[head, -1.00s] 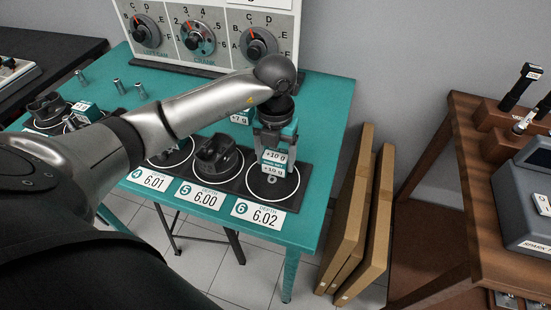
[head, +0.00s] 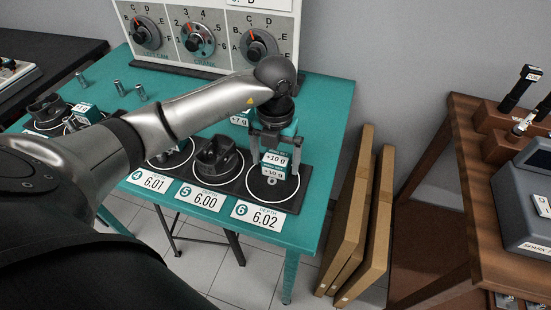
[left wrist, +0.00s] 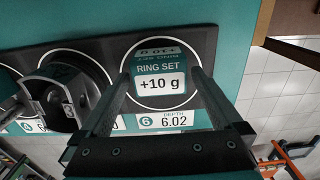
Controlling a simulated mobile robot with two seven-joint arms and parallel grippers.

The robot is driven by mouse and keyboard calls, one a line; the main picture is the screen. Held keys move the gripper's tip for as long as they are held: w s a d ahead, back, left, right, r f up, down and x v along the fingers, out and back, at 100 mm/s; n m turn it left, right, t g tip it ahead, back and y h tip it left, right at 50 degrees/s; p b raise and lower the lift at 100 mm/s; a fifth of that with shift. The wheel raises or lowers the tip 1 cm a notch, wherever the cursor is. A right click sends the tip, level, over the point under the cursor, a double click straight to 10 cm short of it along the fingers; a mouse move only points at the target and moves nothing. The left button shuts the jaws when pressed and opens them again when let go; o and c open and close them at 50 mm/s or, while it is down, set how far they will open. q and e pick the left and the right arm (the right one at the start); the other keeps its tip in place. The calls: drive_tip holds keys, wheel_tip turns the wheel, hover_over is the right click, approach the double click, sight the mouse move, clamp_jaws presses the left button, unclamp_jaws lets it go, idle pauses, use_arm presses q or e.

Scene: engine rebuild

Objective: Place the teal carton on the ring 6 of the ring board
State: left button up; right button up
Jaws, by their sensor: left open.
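The teal carton (head: 273,170), with white "+10 g" labels, stands inside the white circle of ring 6 (head: 270,197) at the right end of the black ring board (head: 234,188). My left gripper (head: 275,165) is above it, open, with one finger on each side of the carton. The left wrist view shows the carton (left wrist: 160,80) labelled "RING SET +10 g", within the ring between the spread fingers. A gap shows beside each finger. My right gripper is out of view.
A dark piston-like part (head: 217,157) sits on ring 5, just left. A "+7 g" carton (head: 240,119) is behind, partly hidden by my arm. A dial panel (head: 205,35) stands at the back. Brown boards (head: 358,220) lean right of the teal table (head: 325,110).

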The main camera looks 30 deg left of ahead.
sight(276, 159)
use_arm(q)
wheel_tip(276, 159, up, 12)
drive_tip(key=p, duration=0.1)
drive_tip(key=shift+f, duration=0.15)
